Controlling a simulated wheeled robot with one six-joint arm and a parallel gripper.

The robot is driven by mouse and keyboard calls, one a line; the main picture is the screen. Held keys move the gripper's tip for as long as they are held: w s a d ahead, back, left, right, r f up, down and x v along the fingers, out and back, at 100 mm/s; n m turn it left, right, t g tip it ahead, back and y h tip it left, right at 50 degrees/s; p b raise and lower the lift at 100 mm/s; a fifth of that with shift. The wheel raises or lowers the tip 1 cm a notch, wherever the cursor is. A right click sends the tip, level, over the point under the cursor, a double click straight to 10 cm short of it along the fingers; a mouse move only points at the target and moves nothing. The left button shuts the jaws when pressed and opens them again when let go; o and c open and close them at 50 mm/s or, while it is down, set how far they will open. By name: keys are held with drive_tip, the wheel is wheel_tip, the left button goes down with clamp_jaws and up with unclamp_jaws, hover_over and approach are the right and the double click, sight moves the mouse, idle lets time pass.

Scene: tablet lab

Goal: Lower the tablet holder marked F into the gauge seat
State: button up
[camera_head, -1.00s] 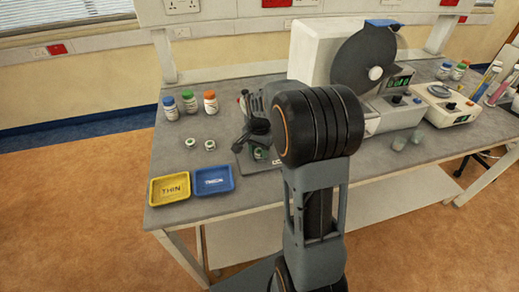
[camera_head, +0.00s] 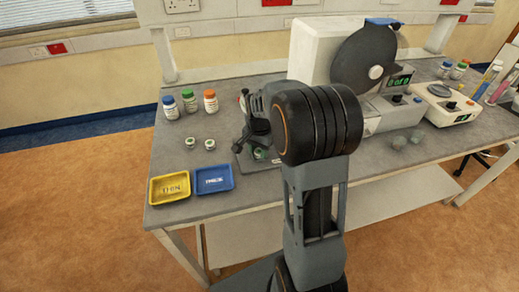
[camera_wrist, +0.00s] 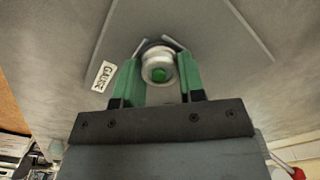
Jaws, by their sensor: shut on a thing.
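My gripper (camera_wrist: 158,82) has its green fingers closed around a small round tablet holder (camera_wrist: 158,65) in the wrist view. A white label reading GAUGE (camera_wrist: 104,75) lies on the grey plate to the left of the fingers. The gauge seat itself is mostly hidden behind the holder, so I cannot tell whether they touch. In the head view my arm covers most of the gripper, with a bit of green showing low beside it.
Two small holders (camera_head: 190,143) (camera_head: 211,145) stand on the bench (camera_head: 300,190) left of my arm. Behind them are several capped bottles (camera_head: 190,101). A yellow THIN tray (camera_head: 170,188) and a blue tray (camera_head: 213,179) lie at the front left. A machine with a dark disc (camera_head: 364,56) stands behind.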

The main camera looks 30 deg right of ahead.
drive_tip(key=o, duration=1)
wheel_tip(320, 180, up, 14)
drive_tip(key=shift+f, duration=0.1)
idle(0.7)
drive_tip(key=s+a+f+n+t, duration=0.1)
drive_tip(key=s+a+n, duration=0.2)
drive_tip(key=s, duration=0.2)
drive_tip(key=s+a+f+n+t, duration=0.1)
drive_tip(key=s+a+f+n, duration=0.1)
drive_tip(key=s+a+n, duration=0.1)
drive_tip(key=s+a+f+n+t, duration=0.1)
drive_tip(key=s+a+f+n, duration=0.1)
drive_tip(key=s+n, duration=0.3)
drive_tip(key=shift+s+a+f+t, duration=0.15)
drive_tip(key=shift+s+a, duration=0.25)
drive_tip(key=shift+s, duration=0.4)
drive_tip(key=shift+s+a+f+t, duration=0.15)
drive_tip(key=shift+s+a, duration=0.2)
drive_tip(key=shift+s, duration=0.4)
